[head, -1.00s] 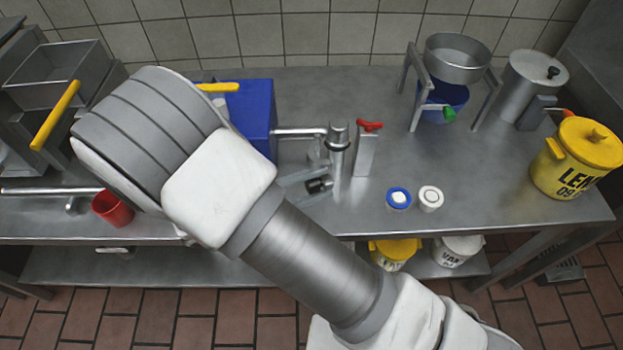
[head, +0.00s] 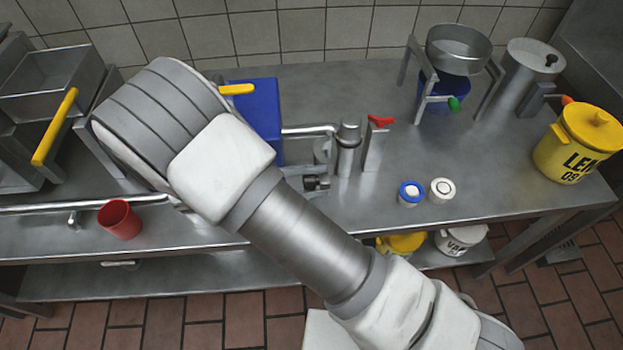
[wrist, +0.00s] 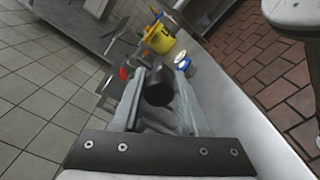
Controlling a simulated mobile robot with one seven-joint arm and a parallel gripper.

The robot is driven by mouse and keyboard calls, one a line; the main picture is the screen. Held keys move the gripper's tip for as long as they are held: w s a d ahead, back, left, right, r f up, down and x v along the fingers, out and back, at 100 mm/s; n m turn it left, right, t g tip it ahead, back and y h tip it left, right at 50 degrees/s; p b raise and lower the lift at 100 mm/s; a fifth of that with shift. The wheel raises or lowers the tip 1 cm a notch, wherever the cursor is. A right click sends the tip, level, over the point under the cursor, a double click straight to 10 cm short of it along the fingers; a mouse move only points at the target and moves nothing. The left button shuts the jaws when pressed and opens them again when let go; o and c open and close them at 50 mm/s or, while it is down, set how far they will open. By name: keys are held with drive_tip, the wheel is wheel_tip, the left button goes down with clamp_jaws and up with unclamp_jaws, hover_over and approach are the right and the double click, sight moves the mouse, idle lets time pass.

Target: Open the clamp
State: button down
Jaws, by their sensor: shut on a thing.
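A dark, round-ended cylindrical piece (head: 316,182) sticks out low beside the upright metal post (head: 349,150) at the end of the blue machine's pipe. I cannot tell for sure that it is the clamp or its handle. My gripper (head: 308,180) is at this piece, partly hidden behind my arm in the head view. In the wrist view the dark piece (wrist: 159,88) sits between the two grey fingers of my gripper (wrist: 160,105), which is shut on it.
A blue machine (head: 258,110) stands behind my arm. Right of the post is a metal stand (head: 373,150) with a red handle (head: 381,121). Two small lidded jars (head: 411,193) and a yellow pot (head: 580,145) are further right. A red cup (head: 120,220) is at left.

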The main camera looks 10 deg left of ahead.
drive_tip(key=shift+w+a+r, duration=0.2)
idle(0.4)
drive_tip(key=c, duration=0.5)
unclamp_jaws()
drive_tip(key=shift+f, duration=0.1)
drive_tip(key=shift+s, duration=0.1)
drive_tip(key=p+v, duration=0.3)
drive_tip(key=v, duration=1.4)
drive_tip(key=shift+w+a+g, duration=0.2)
drive_tip(key=shift+g, duration=0.1)
